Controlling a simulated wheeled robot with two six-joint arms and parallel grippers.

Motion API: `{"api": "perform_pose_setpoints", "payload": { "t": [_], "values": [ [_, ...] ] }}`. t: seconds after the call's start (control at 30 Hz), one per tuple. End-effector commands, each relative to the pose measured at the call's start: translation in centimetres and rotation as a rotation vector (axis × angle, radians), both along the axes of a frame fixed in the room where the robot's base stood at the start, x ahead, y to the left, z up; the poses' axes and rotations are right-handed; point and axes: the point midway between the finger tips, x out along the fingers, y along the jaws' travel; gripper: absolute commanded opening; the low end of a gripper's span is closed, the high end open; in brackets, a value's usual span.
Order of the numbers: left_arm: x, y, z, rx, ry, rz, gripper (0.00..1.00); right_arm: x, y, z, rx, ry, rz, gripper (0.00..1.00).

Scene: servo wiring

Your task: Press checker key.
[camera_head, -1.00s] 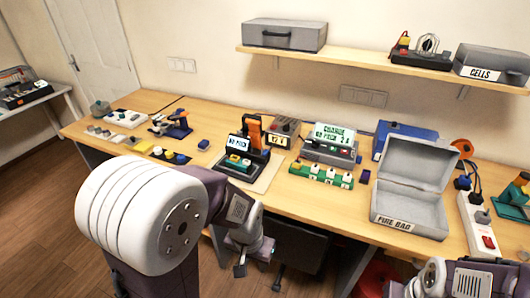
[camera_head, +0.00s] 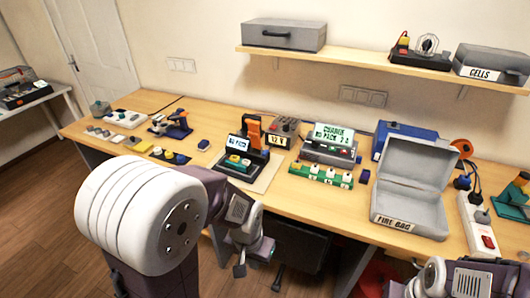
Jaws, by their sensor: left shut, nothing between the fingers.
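A dark device (camera_head: 240,152) with a lit screen reading something like "NO PACK" stands on a pale mat near the bench's front edge; it looks like the checker. Small coloured keys (camera_head: 238,161) sit on its front. An orange clamp-like part (camera_head: 252,128) rises behind it. My left gripper (camera_head: 240,268) is shut and empty, low in front of the bench edge, below the device and apart from it. Its fingers are small and partly unclear. My right arm enters at the bottom right, and its gripper does not show.
A charger (camera_head: 330,142) with a lit green screen stands right of the device, behind a green strip (camera_head: 320,174) with several white pieces. An open grey fire bag box (camera_head: 408,220) and a power strip (camera_head: 482,228) are farther right. A shelf (camera_head: 350,62) hangs above.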

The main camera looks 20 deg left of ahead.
Motion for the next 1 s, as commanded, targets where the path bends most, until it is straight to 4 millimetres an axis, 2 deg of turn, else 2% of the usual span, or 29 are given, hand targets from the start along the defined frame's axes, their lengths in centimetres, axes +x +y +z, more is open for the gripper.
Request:
{"api": "perform_pose_setpoints", "payload": {
  "t": [0.97, 1.0],
  "values": [
    [0.00, 0.00, 0.00, 0.000, 0.000, 0.000, 0.00, 0.00, 0.00, 0.00, 0.000, 0.000, 0.000, 0.36],
    [0.00, 0.00, 0.00, 0.000, 0.000, 0.000, 0.00, 0.00, 0.00, 0.00, 0.000, 0.000, 0.000, 0.31]
  ]
}}
